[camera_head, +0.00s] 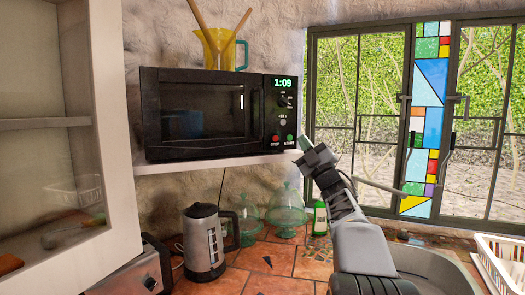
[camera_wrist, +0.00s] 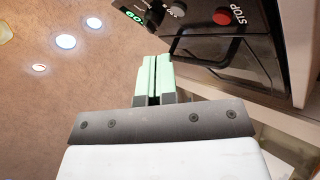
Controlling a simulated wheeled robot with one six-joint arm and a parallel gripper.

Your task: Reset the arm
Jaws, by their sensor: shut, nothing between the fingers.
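My gripper (camera_head: 304,143) is raised in front of the right end of the microwave (camera_head: 205,113), close to its green START button. Its pale green fingers also show in the wrist view (camera_wrist: 153,78), shut together with nothing between them. The microwave is black, its door is closed, and its display reads 1:09 in the head view. In the wrist view its control panel (camera_wrist: 190,22) with the red STOP button fills the upper right. Whether the fingertips touch the panel cannot be told.
The microwave stands on a white shelf (camera_head: 222,163) with a yellow pitcher (camera_head: 212,47) on top. Below are a kettle (camera_head: 203,243), glass domes (camera_head: 287,212) and a green bottle (camera_head: 320,218). A cabinet with a glass door (camera_head: 112,120) is at left, a white rack (camera_head: 500,262) at right.

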